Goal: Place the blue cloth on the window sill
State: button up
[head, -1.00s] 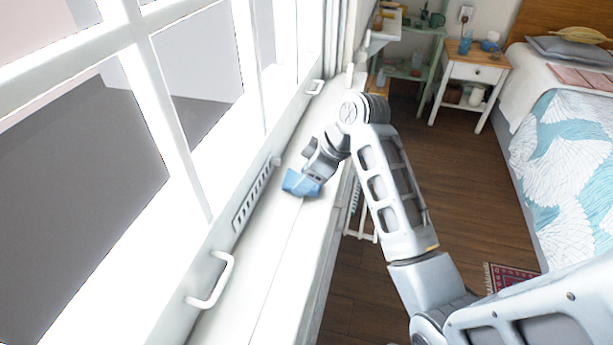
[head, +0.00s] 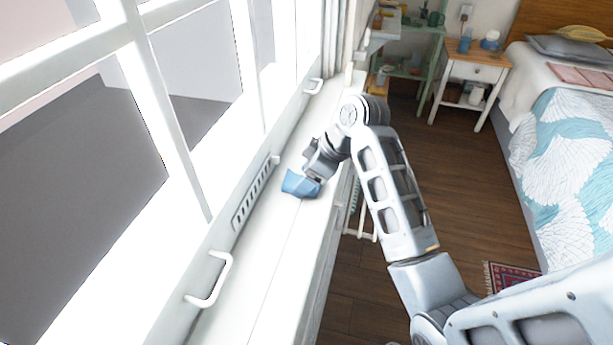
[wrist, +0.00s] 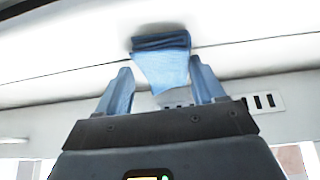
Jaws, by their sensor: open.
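The blue cloth (head: 300,184) is a small folded piece on the white window sill (head: 268,250), in the middle of the head view. In the wrist view the cloth (wrist: 162,58) shows as stacked folds with a flap hanging toward my gripper. My gripper (wrist: 160,68) is open, its two bluish fingers apart on either side of the flap. In the head view my gripper (head: 311,174) is right at the cloth, and its fingertips are mostly hidden. I cannot tell whether a finger still touches the cloth.
The window frame with a white handle (head: 214,280) and a slotted vent (head: 254,194) borders the sill on the left. The sill is clear in front of the cloth. A nightstand (head: 470,72) and a bed (head: 565,150) stand across the floor at right.

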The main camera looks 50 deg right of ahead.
jog(key=shift+s+a+f, duration=0.25)
jog(key=shift+a+f, duration=0.2)
jog(key=shift+f, duration=0.15)
jog(key=shift+r, duration=0.2)
jog(key=w+p+v, duration=0.1)
jog(key=p+v, duration=0.1)
jog(key=v, duration=1)
jog(key=shift+d+r, duration=0.35)
jog(key=shift+r, duration=0.15)
jog(key=shift+s+r, duration=0.1)
jog(key=shift+s, duration=0.05)
jog(key=shift+a, duration=0.15)
